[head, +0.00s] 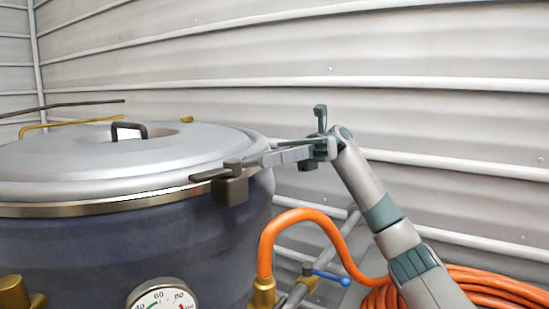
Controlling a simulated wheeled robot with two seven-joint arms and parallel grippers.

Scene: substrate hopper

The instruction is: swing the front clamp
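The front clamp (231,190) is a dark block with a short flat lever, set on the metal rim at the right side of a large dark blue vessel (120,248). The vessel's round silver lid (75,165) lies flat on top. My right gripper (258,160) reaches in from the right, level with the rim. My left gripper is not in view.
A dark handle (129,126) stands on the lid. A pressure gauge (162,298) is on the vessel's front. An orange hose (305,214) arches below my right arm, near a blue-handled valve (331,277). A ribbed metal wall (430,90) stands behind.

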